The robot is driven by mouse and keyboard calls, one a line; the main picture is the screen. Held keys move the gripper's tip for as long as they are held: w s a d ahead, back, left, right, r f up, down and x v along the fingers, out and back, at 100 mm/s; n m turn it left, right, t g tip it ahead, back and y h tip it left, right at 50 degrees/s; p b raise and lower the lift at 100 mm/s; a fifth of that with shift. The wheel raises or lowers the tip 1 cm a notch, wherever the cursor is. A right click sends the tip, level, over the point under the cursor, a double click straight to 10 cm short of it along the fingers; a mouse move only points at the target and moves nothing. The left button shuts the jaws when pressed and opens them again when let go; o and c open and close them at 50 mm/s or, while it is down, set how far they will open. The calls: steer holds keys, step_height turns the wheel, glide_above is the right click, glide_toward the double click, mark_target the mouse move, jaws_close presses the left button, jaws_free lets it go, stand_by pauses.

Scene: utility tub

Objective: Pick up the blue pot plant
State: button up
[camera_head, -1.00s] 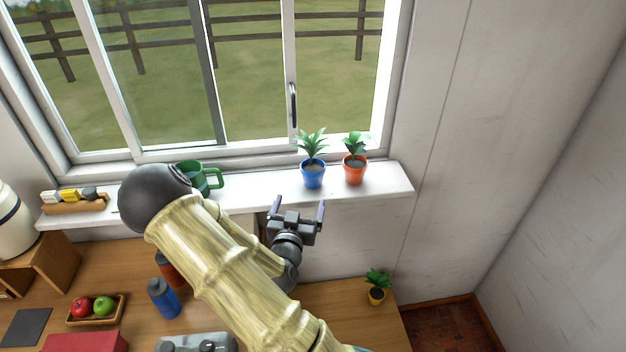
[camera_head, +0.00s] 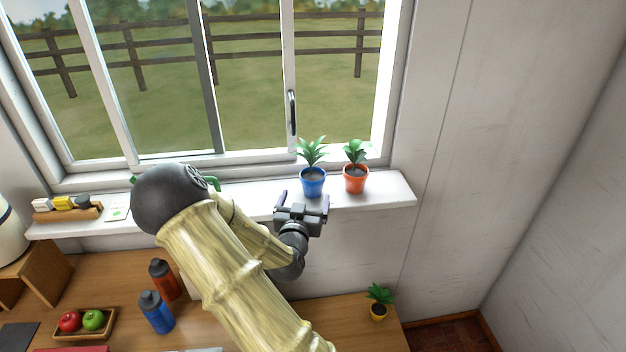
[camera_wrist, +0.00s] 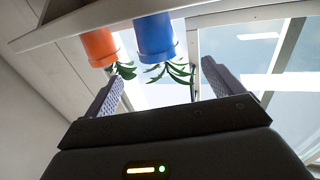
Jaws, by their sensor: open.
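The blue pot plant (camera_head: 313,184) stands upright on the white windowsill, a small blue pot with green leaves. My gripper (camera_head: 304,200) is just in front of it at the sill's front edge, open and empty. In the wrist view the picture is upside down; the blue pot (camera_wrist: 155,38) lies ahead between the directions of the two open fingers (camera_wrist: 160,84). I see no contact between the fingers and the pot.
An orange pot plant (camera_head: 355,180) stands close to the right of the blue one. The window frame is behind. Bottles (camera_head: 156,312) and a fruit tray (camera_head: 84,334) are at left. The sill (camera_head: 393,190) is clear at right.

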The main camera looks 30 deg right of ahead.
mark_target(310, 184)
steer(key=p+x, duration=0.2)
steer(key=x, duration=0.3)
steer(key=shift+w+r, duration=0.1)
steer(key=shift+w+d, duration=0.1)
steer(key=shift+d, duration=0.1)
steer(key=shift+w+d+p, duration=0.35)
steer(key=shift+d+p, duration=0.05)
steer(key=shift+p, duration=0.5)
steer(key=p+x, duration=0.2)
steer(key=x, duration=0.1)
steer(key=shift+d, duration=0.1)
steer(key=shift+w+d+f+p, duration=0.3)
steer(key=shift+w+f+p, duration=0.05)
steer(key=shift+f, duration=0.05)
